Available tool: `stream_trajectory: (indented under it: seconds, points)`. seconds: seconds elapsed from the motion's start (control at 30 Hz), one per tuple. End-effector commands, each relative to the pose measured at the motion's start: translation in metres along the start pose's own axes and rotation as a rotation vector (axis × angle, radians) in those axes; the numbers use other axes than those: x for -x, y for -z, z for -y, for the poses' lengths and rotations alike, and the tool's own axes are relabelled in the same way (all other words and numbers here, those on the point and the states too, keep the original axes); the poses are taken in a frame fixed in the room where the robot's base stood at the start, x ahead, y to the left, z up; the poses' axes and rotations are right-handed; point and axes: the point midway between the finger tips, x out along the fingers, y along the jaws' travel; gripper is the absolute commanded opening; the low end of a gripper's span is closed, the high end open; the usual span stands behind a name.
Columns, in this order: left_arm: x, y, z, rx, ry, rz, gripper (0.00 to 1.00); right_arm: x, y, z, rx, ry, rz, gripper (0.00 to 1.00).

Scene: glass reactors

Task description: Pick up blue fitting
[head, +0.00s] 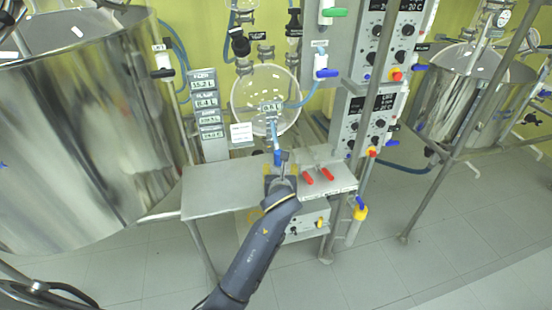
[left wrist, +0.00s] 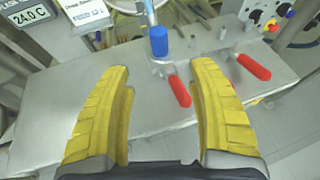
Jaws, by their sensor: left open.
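The blue fitting (head: 277,157) is a small upright cylinder below the round glass flask, at the back of the metal table. In the left wrist view the blue fitting (left wrist: 158,41) stands at the top middle, beyond the gap between the yellow fingers. My left gripper (left wrist: 160,73) is open and empty, its two fingers spread either side of the line to the fitting. In the head view my left gripper (head: 280,178) is over the table, just in front of the fitting and apart from it. My right gripper is not in view.
Two red handles (head: 308,178) (head: 327,174) lie just right of the gripper. The glass flask (head: 264,98) hangs behind. A large steel vessel (head: 85,140) fills the left. The left part of the metal table (head: 215,190) is bare.

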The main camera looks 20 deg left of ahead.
Motion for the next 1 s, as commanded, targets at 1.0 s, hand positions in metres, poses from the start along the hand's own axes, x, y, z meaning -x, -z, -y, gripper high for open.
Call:
stream_trajectory:
  seconds: [1.0]
  points:
    - [-0.121,0.001,-0.001,0.002,-0.001,-0.002,0.59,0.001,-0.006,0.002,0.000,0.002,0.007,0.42]
